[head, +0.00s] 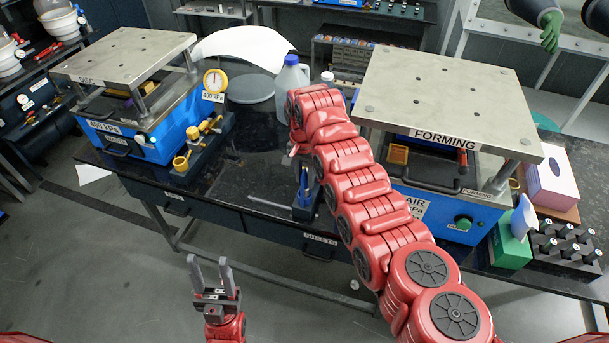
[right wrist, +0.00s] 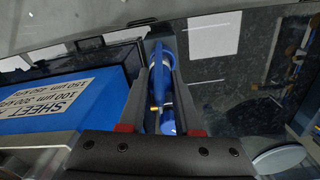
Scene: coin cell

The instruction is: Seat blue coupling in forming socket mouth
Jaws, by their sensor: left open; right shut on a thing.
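The blue coupling (right wrist: 158,92), with a brass-coloured tip, is between the fingers of my right gripper (right wrist: 160,68) in the right wrist view. The gripper is shut on it. In the head view my right arm hides most of that gripper, and a blue piece shows by a small dark stand near the table's front edge. The forming press (head: 447,137) stands to the right of my right arm, with a blue base and a label reading FORMING. I cannot make out its socket mouth; my arm covers part of its left side. My left gripper (head: 208,270) is open and empty, in front of the table.
Another blue press (head: 124,50) with a yellow gauge (head: 215,81) stands on the left. A white jug (head: 291,80) stands behind my right arm. A green box (head: 511,247) and a black rack (head: 562,252) are at the right. The dark tabletop (head: 245,165) is mostly clear between the presses.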

